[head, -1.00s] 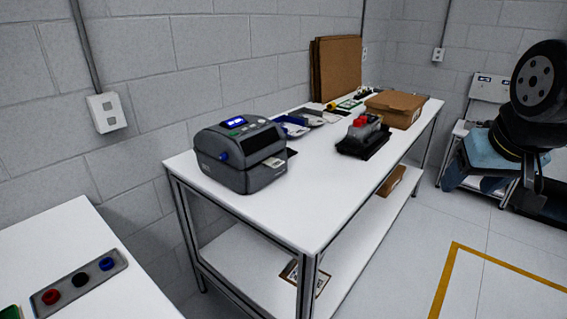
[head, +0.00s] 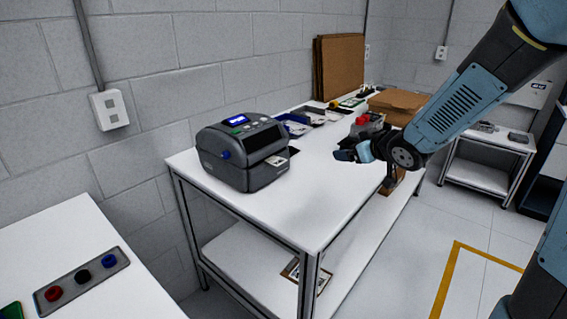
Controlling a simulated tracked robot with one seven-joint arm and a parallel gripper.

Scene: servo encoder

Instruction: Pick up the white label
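A small white label (head: 276,161) with dark print pokes out of the front slot of the dark grey label printer (head: 243,154). The printer stands at the near left end of the white workbench (head: 290,210). My gripper (head: 342,154) is in view to the right of the label, its fingers pointing left toward the printer, apart from it. The fingers are small and dark here, and I cannot tell whether they are open or shut. Nothing shows clearly between them.
A device with a red top (head: 362,124) stands behind my gripper, partly hidden by it. Blue-edged trays (head: 296,125), a cardboard box (head: 398,105) and upright cardboard sheets (head: 339,68) are farther back. The benchtop in front of the printer is clear.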

